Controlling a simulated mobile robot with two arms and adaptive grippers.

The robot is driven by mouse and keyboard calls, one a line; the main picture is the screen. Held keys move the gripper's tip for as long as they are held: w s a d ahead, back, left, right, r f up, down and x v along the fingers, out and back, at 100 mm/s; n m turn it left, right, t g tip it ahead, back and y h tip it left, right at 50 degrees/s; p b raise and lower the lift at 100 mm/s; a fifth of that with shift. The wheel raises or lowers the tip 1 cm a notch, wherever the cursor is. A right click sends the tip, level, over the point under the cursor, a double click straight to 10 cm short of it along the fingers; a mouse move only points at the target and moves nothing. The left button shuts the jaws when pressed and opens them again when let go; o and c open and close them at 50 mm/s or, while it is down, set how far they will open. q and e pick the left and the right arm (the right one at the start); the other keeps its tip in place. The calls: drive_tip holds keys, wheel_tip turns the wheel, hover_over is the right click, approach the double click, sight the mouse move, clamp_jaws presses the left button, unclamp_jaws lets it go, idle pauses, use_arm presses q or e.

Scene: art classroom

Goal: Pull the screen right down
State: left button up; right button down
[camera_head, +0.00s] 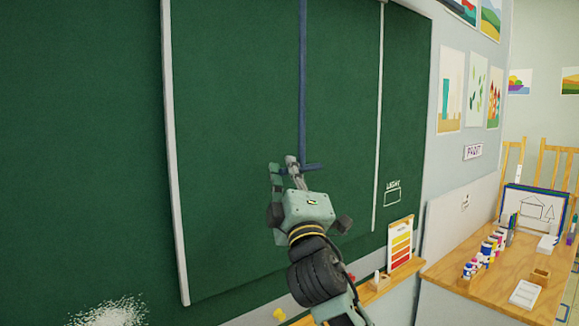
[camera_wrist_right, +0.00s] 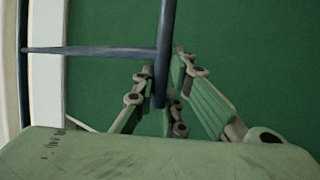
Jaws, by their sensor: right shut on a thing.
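A long dark blue bar (camera_head: 303,80) runs down from the top of the head view in front of a green panel (camera_head: 235,110) with pale side rails. A short blue crosspiece (camera_head: 315,167) joins it near its lower end. My right gripper (camera_head: 282,166) is shut on the lower end of the bar. In the right wrist view the fingers (camera_wrist_right: 162,85) close around the blue bar (camera_wrist_right: 166,40), and the crosspiece (camera_wrist_right: 90,50) reaches left. No separate screen surface can be told from the green panel. My left gripper is not in view.
A narrow wooden ledge (camera_head: 375,293) with a colour chart (camera_head: 400,243) runs below the board. A wooden table (camera_head: 480,285) with paint bottles (camera_head: 486,254) and a framed drawing stands at right. Chalk dust (camera_head: 110,312) marks the lower left board.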

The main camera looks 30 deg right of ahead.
wheel_tip(320, 180, down, 27)
drive_tip(key=b, duration=1.9)
drive_tip(key=c, duration=1.8)
unclamp_jaws()
drive_tip(key=v, duration=1.2)
